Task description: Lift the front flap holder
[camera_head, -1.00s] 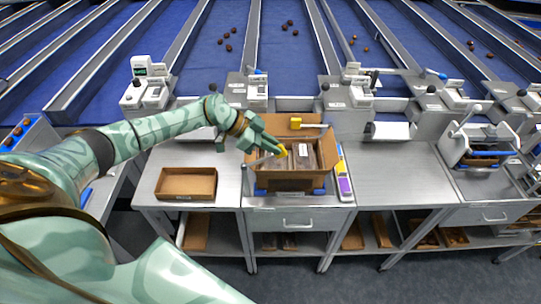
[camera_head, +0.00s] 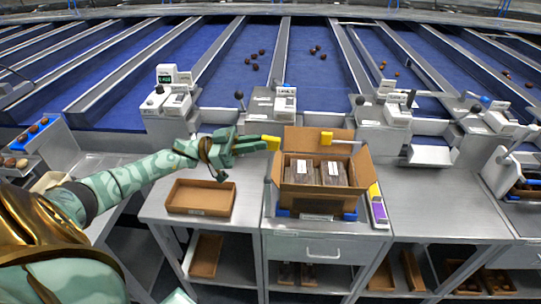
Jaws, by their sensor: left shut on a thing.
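The front flap holder, with a yellow end (camera_head: 271,143), is at the tips of my left gripper (camera_head: 262,144). The gripper is shut on it, just left of the open cardboard box (camera_head: 318,205) and near the height of its raised rear flap. A grey post (camera_head: 267,195) stands at the box's left side below the gripper. A second holder with a yellow end (camera_head: 327,138) and a grey bar lies across the rear flap (camera_head: 303,138). Dark packs with white labels (camera_head: 318,172) sit in the box. My right gripper is not in view.
A shallow empty brown tray (camera_head: 201,198) lies left of the box on the steel table. A purple and yellow item (camera_head: 377,208) lies close to the box's right side. Small machines (camera_head: 285,103) line the back. The table right of the purple item is clear.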

